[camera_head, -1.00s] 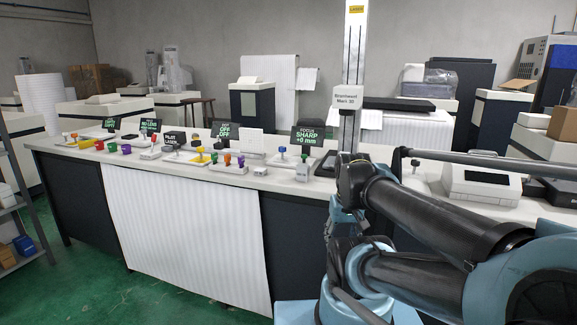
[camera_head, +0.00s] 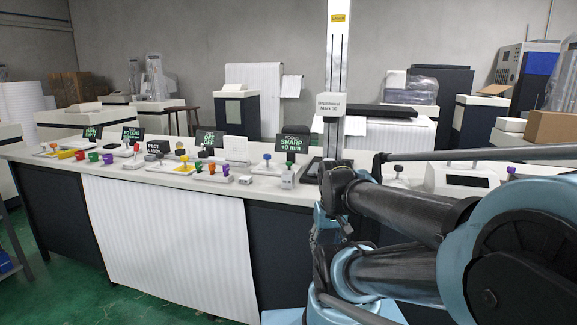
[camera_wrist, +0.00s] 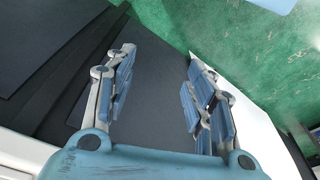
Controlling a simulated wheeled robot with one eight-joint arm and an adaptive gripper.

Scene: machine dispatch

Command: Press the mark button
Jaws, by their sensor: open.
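The mark button cannot be singled out; no readable label names it. A small grey box (camera_head: 288,177) stands near the FOCUS SHARP +0 mm sign (camera_head: 291,147). The marking machine's column (camera_head: 337,60) rises behind, with a label that seems to read Mark 3D. In the wrist view my gripper (camera_wrist: 160,78) is open and empty, above dark panels and green floor, touching no button.
Dark signs stand behind the controls, including OFF OFF (camera_head: 208,142) and PILOT LASER (camera_head: 156,149). A white ribbed panel (camera_head: 165,245) hangs on the bench front. A white device with a dark screen (camera_head: 462,178) sits on the right. Green floor (camera_head: 75,290) lies open at left.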

